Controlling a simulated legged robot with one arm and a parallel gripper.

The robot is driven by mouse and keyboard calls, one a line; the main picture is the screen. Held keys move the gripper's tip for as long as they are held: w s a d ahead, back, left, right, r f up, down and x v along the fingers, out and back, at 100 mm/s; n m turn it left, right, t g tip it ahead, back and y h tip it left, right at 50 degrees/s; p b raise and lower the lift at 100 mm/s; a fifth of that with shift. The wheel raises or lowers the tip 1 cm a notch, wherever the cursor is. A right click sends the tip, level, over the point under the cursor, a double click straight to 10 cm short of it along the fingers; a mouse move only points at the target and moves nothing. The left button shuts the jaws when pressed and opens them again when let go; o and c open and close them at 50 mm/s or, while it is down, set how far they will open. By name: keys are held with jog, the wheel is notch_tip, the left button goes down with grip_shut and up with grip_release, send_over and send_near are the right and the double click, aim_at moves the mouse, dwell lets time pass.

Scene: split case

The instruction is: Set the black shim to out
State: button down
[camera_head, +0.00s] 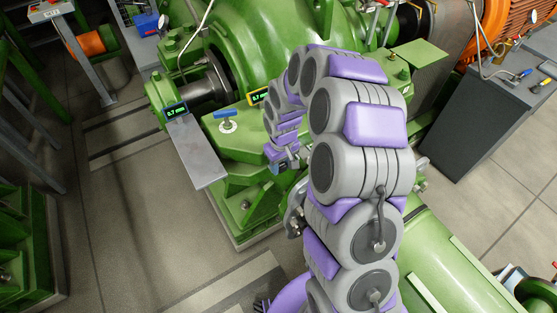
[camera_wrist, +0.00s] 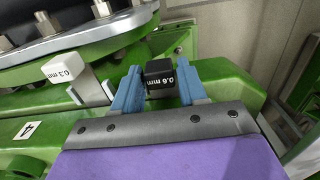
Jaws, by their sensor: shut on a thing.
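The black shim (camera_wrist: 160,72) has a black block marked "0.6 mm". In the wrist view it sits between the two blue fingers of my gripper (camera_wrist: 158,90), which is shut on it. The shim's lower part is hidden behind the gripper's front edge, so I cannot tell whether it is still seated in the green casing. In the head view my gripper (camera_head: 285,160) is low at the right side of the green casing (camera_head: 245,185), partly hidden by my arm. I cannot make out the shim there.
A white shim (camera_wrist: 65,70) marked "0.3 mm" stands left of my gripper, beside a plate marked "4" (camera_wrist: 28,130). Bolts (camera_wrist: 50,25) line the flange behind. A blue-handled valve (camera_head: 226,115) and small displays (camera_head: 176,109) sit on the casing. A grey bench (camera_head: 490,120) stands at right.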

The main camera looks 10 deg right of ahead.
jog(key=shift+s+d, duration=0.25)
jog(key=shift+s, duration=0.35)
jog(key=shift+s+d, duration=0.2)
jog(key=shift+s, duration=0.75)
jog(key=c, duration=1)
grip_release()
jog(key=shift+c, duration=0.2)
jog(key=shift+o, duration=1.2)
jog(key=shift+s+d, duration=0.1)
notch_tip(320, 180, up, 17)
jog(key=p, duration=0.2)
jog(key=shift+r+p, duration=0.15)
jog(key=shift+p, duration=0.25)
